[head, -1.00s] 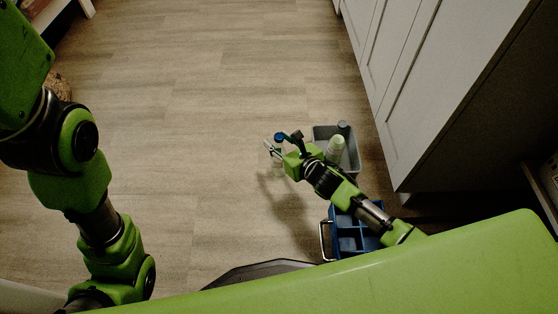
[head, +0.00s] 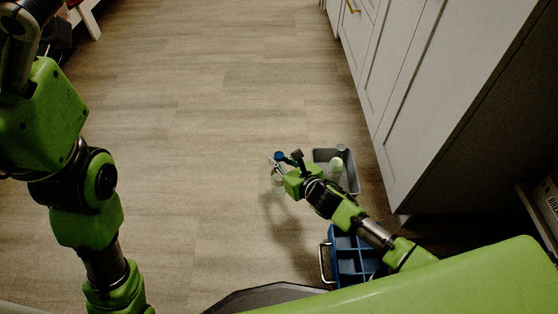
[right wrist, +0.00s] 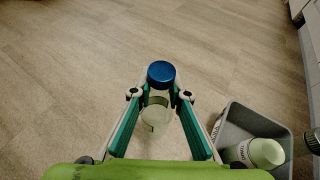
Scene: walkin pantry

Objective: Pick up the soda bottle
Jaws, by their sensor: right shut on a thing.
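The soda bottle is clear with a blue cap (head: 280,156). In the right wrist view the blue cap (right wrist: 161,74) and the pale, see-through body (right wrist: 157,114) lie between the two fingers. My right gripper (head: 277,168) is shut on the bottle, left of the grey bin; its fingers also show in the right wrist view (right wrist: 160,97). I cannot tell whether the bottle touches the floor. My left arm shows at the left of the head view, but its gripper is out of view.
A grey bin (head: 352,182) holds a pale green-and-white bottle (head: 335,168) and a grey-topped item. A blue divided caddy (head: 345,243) with a metal handle stands nearer me. White cabinets (head: 410,90) line the right. The floor left and ahead is clear.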

